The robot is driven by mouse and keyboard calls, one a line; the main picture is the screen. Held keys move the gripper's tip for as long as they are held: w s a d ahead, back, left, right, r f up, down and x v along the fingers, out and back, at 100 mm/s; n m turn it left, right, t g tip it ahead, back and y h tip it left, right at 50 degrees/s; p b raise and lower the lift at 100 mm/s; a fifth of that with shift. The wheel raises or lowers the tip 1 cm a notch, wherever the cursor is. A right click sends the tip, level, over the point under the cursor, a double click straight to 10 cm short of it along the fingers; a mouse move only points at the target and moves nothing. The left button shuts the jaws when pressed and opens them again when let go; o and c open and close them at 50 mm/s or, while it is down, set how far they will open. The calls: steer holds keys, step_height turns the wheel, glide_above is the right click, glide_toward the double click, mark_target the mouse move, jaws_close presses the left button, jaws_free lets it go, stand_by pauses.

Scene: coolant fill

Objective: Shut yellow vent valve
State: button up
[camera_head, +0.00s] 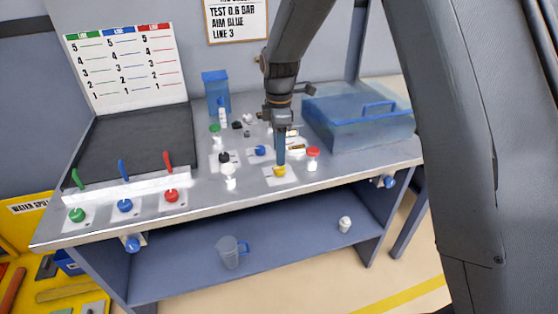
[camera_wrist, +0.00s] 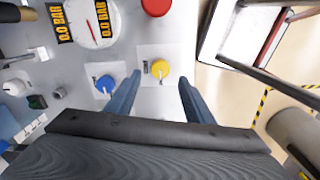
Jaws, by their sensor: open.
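The yellow vent valve (camera_head: 280,171) is a small yellow knob on a white plate near the front edge of the bench. My gripper (camera_head: 281,160) points down just above it in the head view and hides part of its plate. In the wrist view the yellow valve (camera_wrist: 160,69) lies between and beyond the two blue fingers of my open gripper (camera_wrist: 158,92). The fingers are apart from the knob and hold nothing. A pale handle or mark on the knob points toward the gripper in the wrist view.
A blue knob (camera_wrist: 106,84) sits close beside the left finger. A red cap (camera_head: 313,153) stands to the right, and a gauge (camera_wrist: 95,22) lies beyond. A translucent blue box (camera_head: 358,120) stands at the right. Green, blue and red knobs line the bench's front left.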

mark_target(279, 168)
steer(key=shift+f+p, duration=0.8)
steer(key=shift+f, duration=2.1)
steer(key=c, duration=1)
